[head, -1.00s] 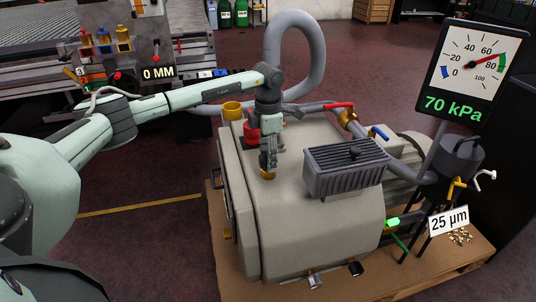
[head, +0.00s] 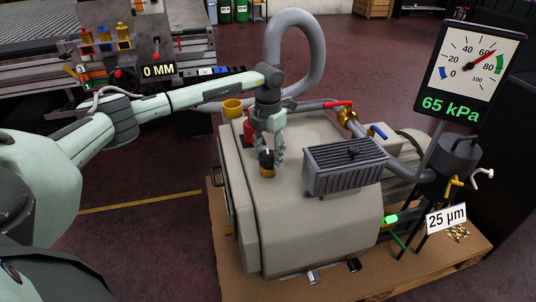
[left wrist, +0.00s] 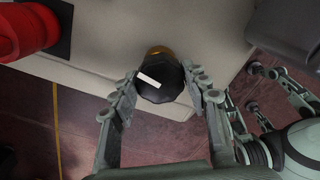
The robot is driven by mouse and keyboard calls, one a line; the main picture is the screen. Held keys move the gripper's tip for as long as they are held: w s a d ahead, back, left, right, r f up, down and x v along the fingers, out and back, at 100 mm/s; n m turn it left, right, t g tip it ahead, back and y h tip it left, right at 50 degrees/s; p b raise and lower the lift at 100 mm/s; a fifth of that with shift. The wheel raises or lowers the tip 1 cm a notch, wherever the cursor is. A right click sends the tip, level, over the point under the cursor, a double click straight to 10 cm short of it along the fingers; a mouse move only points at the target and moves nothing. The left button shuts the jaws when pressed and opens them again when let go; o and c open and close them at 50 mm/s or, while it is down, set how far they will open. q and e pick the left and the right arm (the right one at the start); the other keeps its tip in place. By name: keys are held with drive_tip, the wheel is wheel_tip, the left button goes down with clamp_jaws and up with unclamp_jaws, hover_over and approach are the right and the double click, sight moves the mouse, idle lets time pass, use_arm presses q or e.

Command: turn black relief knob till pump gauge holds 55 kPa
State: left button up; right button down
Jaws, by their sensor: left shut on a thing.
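The black relief knob (head: 267,158) sits upright on its brass base on top of the beige pump. It has a white mark on top, seen in the left wrist view (left wrist: 155,86). My left gripper (head: 272,152) is lowered at the knob, with one finger on each side of it (left wrist: 160,88), and is shut on it. The pump gauge (head: 471,62) at the upper right reads 65 kPa in green, its red needle between 60 and 80.
A red part (left wrist: 25,28) stands beside the knob. A ribbed grey box (head: 345,165) stands right of my gripper on the pump (head: 310,225). A thick grey hose (head: 320,55) arches behind my wrist. A red-handled (head: 339,104) and a blue-handled valve (head: 379,132) lie behind the box.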

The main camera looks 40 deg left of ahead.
sight(268, 154)
idle(0.3)
use_arm(q)
drive_tip(key=o, duration=1.2)
drive_tip(key=shift+c, duration=0.2)
drive_tip(key=shift+r, duration=0.25)
wheel_tip(268, 154, up, 12)
drive_tip(key=shift+f, duration=0.25)
